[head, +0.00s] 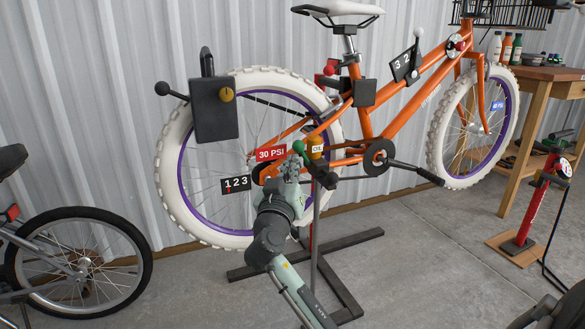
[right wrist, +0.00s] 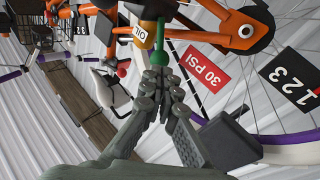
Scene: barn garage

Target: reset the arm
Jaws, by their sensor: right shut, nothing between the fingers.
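My right gripper (head: 291,166) reaches up from the bottom in the head view, in front of the orange bike's (head: 376,120) rear wheel. It is shut and empty. In the right wrist view the fingertips of my right gripper (right wrist: 160,75) meet just below a green knob (right wrist: 163,55). The green knob also shows in the head view (head: 299,146), right at the fingertips. I cannot tell whether they touch. Beside it is an orange bottle marked OIL (head: 316,148). My left gripper is not in view.
The bike hangs on a stand with dark feet (head: 345,296). A black box with a dial (head: 214,116), a red 30 PSI tag (head: 270,153) and a 123 tag (head: 236,184) are near the rear wheel. A workbench (head: 548,85) and red pump (head: 536,205) stand right; another bike wheel (head: 79,262) is left.

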